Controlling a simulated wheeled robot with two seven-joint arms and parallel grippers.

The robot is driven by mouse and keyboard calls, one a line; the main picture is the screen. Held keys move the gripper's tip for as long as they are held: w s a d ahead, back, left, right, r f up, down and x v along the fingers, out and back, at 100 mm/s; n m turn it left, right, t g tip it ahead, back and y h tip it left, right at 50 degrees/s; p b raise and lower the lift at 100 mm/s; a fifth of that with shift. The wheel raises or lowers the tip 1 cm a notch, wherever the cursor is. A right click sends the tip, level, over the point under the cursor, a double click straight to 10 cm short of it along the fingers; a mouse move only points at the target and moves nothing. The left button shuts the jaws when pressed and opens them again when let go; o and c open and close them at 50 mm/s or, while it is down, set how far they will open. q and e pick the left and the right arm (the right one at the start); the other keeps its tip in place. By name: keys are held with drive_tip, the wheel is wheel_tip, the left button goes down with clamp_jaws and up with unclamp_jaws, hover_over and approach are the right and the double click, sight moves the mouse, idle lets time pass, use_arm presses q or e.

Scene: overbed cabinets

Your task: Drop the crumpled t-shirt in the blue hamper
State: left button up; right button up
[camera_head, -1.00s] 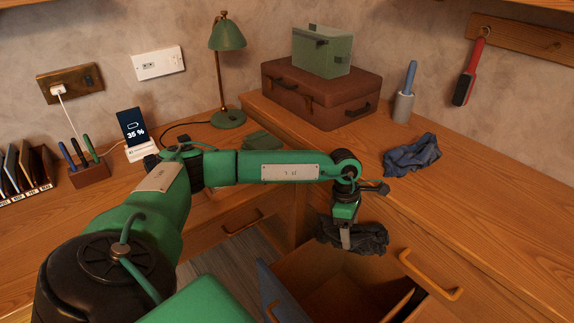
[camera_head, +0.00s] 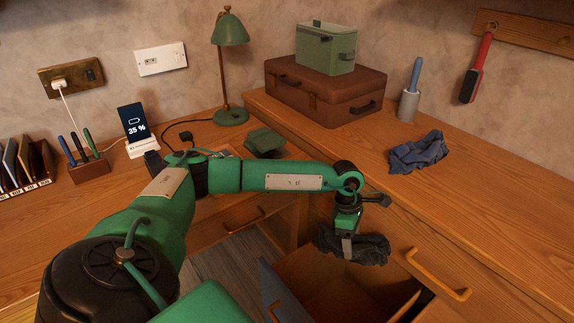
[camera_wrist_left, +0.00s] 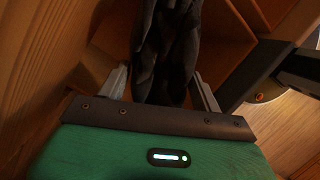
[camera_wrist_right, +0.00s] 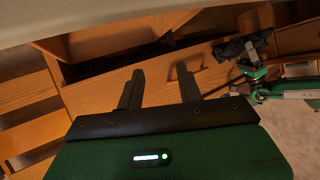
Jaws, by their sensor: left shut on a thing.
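My left gripper (camera_head: 347,250) is shut on a dark crumpled cloth (camera_head: 368,248), which looks like a t-shirt. The cloth hangs above the far part of an open wooden-sided bin. The bin's blue front panel (camera_head: 276,290) makes it look like the blue hamper. In the left wrist view the dark cloth (camera_wrist_left: 165,50) fills the space between the fingers. A second crumpled cloth (camera_head: 418,153), blue-grey, lies on the right counter. My right gripper (camera_wrist_right: 158,90) is open and empty in the right wrist view. The bottom of the bin is partly hidden.
A closed drawer with an orange handle (camera_head: 438,275) is right of the bin. The brown suitcase (camera_head: 325,95), green box (camera_head: 325,48), lint roller (camera_head: 410,90) and green lamp (camera_head: 229,70) stand behind. The right counter's near part is clear.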

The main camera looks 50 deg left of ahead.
use_arm(q)
drive_tip(key=o, duration=1.1)
drive_tip(key=shift+o, duration=0.2)
drive_tip(key=p+v, duration=0.1)
drive_tip(key=v, duration=1.2)
drive_tip(key=shift+a+r+p, duration=0.15)
drive_tip(key=shift+r+p, duration=0.2)
drive_tip(key=shift+r, duration=0.05)
use_arm(e)
drive_tip(key=d+g, duration=0.1)
drive_tip(key=d+g+h, duration=0.1)
drive_tip(key=d, duration=0.1)
drive_tip(key=shift+s+f, duration=0.15)
drive_tip(key=shift+s, duration=0.25)
